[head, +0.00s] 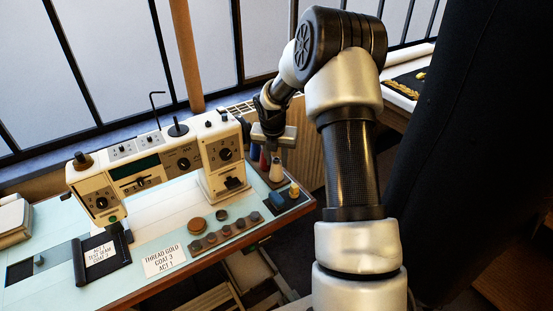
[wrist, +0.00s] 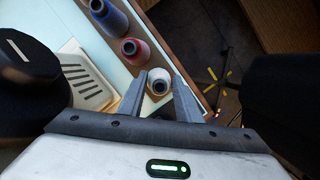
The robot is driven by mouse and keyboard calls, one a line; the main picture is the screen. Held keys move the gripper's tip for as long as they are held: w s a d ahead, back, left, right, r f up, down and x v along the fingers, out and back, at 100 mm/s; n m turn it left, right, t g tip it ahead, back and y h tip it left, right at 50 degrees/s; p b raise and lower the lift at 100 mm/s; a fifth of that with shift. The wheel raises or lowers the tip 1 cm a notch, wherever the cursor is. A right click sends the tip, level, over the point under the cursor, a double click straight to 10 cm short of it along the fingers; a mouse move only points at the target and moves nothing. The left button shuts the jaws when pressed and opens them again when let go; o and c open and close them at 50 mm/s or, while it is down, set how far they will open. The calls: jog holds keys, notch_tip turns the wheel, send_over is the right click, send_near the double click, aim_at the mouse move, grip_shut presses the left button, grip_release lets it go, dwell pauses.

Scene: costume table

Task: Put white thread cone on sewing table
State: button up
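The white thread cone (head: 277,172) stands upright at the right end of the sewing table (head: 180,222), in a row with a red and a blue cone. In the wrist view the white cone (wrist: 159,82), seen from above with its dark top hole, lies between the two fingertips. My gripper (head: 273,143) is above it, pointing down. In the wrist view my gripper (wrist: 158,90) is open, one finger on each side of the cone. Whether the fingers touch it is too small to tell.
The red cone (wrist: 135,50) and blue cone (wrist: 108,15) stand close beside the white one. A cream sewing machine (head: 150,170) stands on the table to the left.

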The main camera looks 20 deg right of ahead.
jog(key=o, duration=0.4)
jog(key=shift+r, duration=0.1)
jog(key=p+v, duration=0.3)
jog(key=v, duration=1.4)
jog(key=shift+r, duration=0.2)
